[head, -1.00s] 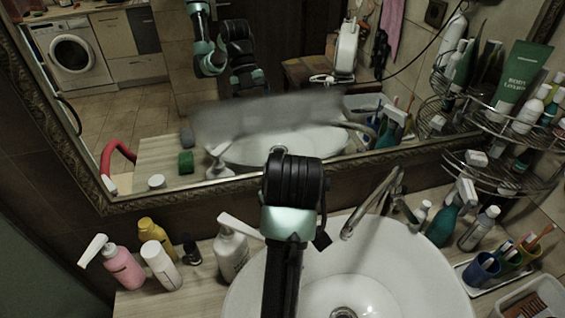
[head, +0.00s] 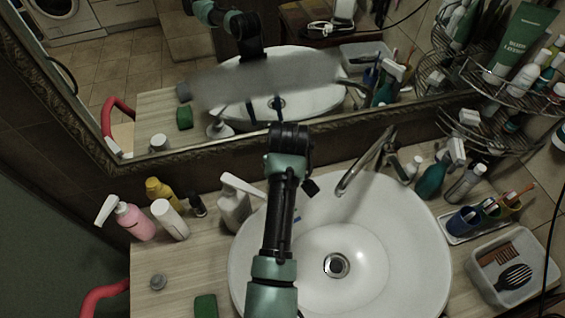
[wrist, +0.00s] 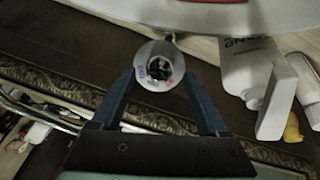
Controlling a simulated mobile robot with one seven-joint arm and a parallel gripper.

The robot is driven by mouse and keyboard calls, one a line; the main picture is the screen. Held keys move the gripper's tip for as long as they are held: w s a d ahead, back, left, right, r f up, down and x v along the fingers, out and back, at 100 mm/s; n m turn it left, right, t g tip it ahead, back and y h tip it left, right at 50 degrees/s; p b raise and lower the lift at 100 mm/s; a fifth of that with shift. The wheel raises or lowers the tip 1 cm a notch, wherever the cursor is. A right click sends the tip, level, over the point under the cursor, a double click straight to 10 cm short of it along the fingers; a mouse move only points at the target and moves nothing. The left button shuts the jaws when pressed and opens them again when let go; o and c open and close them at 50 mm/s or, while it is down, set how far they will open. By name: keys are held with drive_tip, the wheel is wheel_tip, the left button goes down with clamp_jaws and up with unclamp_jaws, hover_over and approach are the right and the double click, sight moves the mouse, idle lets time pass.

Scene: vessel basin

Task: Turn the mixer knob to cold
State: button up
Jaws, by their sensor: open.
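The mixer knob (wrist: 159,68) shows in the wrist view as a round silver face with a dark centre and small blue and red marks on its rim. My gripper (wrist: 160,74) is open, with one blue finger on each side of the knob. I cannot tell whether either finger touches it. In the head view my arm hides the knob and most of the gripper; a small blue piece of a finger shows beside the arm. The metal tap spout (head: 366,160) rises at the back of the basin, right of my arm.
The white basin (head: 400,265) lies below. A white pump bottle (head: 235,208) stands close left of my arm; it also shows in the wrist view (wrist: 240,65). Further left are a pink bottle (head: 132,220) and a white bottle (head: 170,220). A wire rack (head: 490,120) stands right; the mirror is behind.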

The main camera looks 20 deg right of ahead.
drive_tip(key=shift+x, duration=1.35)
clamp_jaws()
